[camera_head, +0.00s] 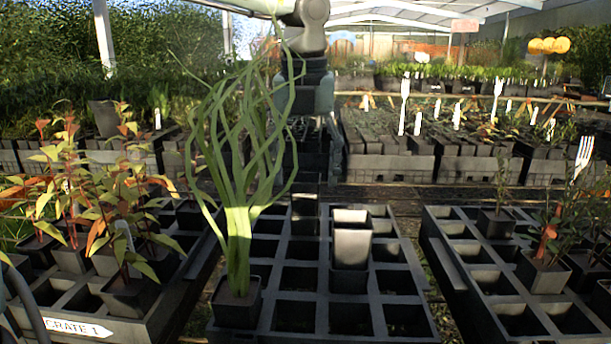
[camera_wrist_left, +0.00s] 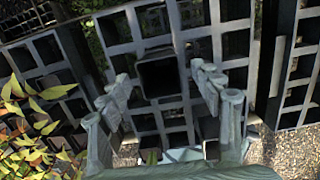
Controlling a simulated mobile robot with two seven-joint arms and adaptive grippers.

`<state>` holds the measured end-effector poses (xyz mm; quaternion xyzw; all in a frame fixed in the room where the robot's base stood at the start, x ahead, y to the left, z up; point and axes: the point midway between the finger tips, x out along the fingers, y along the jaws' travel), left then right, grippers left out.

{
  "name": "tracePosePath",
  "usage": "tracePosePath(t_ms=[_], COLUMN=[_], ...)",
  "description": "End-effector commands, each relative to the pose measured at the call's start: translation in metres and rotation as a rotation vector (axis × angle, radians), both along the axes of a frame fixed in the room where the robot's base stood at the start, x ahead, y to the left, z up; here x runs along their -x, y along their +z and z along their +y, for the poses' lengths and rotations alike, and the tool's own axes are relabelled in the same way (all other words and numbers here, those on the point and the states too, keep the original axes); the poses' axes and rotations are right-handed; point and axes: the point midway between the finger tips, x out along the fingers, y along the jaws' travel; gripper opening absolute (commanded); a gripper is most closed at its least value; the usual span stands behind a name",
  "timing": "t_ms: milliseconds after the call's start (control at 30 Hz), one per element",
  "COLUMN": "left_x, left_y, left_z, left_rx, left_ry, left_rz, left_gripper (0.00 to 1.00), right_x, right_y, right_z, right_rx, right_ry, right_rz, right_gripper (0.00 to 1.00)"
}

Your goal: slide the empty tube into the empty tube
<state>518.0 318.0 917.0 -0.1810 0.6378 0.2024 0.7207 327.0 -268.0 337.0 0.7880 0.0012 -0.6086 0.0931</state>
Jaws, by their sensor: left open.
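My left gripper (camera_head: 309,98) points down over the back of the middle crate (camera_head: 264,290), its fingers apart. In the left wrist view my left gripper (camera_wrist_left: 168,92) is open, and an empty dark square tube (camera_wrist_left: 161,76) shows between and beyond its fingers, apart from them. In the head view a dark tube (camera_head: 305,214) stands in the crate's back row, below the gripper. To its right, pale-lit empty tube shapes (camera_head: 351,249) stand close together, one higher in the picture; I cannot tell if they are nested or one behind the other. My right gripper is out of view.
A tube with tall grassy leaves (camera_head: 238,300) stands at the crate's front left, its leaves rising near the gripper. Leafy seedlings fill a left crate (camera_head: 170,322); a right crate (camera_head: 480,300) holds several plants. Many middle-crate cells are empty.

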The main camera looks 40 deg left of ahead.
Motion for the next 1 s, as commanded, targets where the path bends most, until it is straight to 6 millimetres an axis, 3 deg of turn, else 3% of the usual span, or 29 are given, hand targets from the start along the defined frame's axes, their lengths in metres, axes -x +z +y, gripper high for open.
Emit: tracePosePath(t_ms=[300,500,700,1000], left_x=[0.006,0.010,0.011,0.011], left_y=[0.067,0.097,0.108,0.107], left_z=[-0.004,-0.006,-0.007,-0.007], left_rx=[-0.002,-0.002,-0.001,-0.001], left_ry=[0.000,0.000,-0.002,-0.002], left_rz=[-0.006,-0.003,-0.002,-0.002], left_gripper=[0.65,0.65,0.65,0.65], right_x=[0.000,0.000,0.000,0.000], right_y=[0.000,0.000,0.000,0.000], right_z=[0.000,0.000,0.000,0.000], right_rx=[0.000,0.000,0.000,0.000], right_ry=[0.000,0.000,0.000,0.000], right_rz=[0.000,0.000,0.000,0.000], right_gripper=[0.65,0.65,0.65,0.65])
